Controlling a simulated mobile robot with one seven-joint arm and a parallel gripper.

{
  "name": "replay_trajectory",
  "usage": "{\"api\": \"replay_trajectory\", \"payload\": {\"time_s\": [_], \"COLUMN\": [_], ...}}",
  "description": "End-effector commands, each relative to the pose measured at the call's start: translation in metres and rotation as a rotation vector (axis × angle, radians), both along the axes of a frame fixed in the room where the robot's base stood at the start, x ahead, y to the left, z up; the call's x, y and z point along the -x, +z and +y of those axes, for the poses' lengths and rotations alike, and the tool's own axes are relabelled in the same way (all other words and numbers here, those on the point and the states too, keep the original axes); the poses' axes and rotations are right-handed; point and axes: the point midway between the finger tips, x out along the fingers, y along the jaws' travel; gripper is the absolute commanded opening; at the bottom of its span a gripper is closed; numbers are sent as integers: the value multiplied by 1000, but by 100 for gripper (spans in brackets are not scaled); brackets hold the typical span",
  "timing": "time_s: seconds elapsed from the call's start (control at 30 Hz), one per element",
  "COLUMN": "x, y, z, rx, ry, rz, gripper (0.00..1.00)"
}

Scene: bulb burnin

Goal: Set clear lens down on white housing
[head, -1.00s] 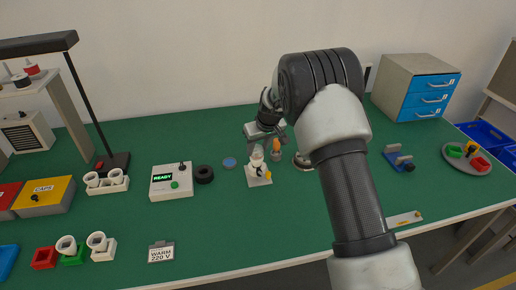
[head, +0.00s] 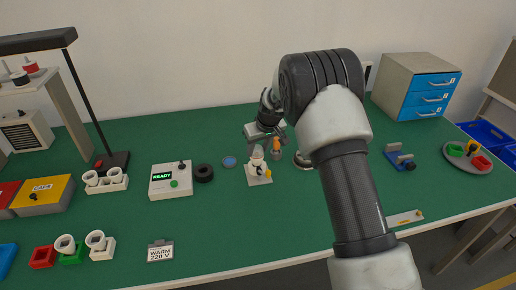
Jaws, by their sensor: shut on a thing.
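The white housing (head: 257,180) stands upright on the green table near the middle of the head view, with a small yellow part on its side. The clear lens (head: 258,152) is a small pale, see-through piece right at the top of the housing. My gripper (head: 265,147) points down over the housing, shut on the clear lens. The lens looks very close to the housing top; I cannot tell whether they touch. The arm hides part of the table behind and to the right.
A blue disc (head: 229,162), a black ring (head: 204,173) and a box reading READY (head: 171,181) lie to the left. The front middle of the table is clear.

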Motion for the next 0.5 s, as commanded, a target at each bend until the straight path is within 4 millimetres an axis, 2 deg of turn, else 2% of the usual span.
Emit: {"api": "replay_trajectory", "payload": {"time_s": [0.37,0.4,0.5], "x": [0,0,0], "y": [-3,-3,-3], "z": [0,0,0], "rx": [0,0,0], "ry": [0,0,0], "rz": [0,0,0], "gripper": [19,43,59]}}
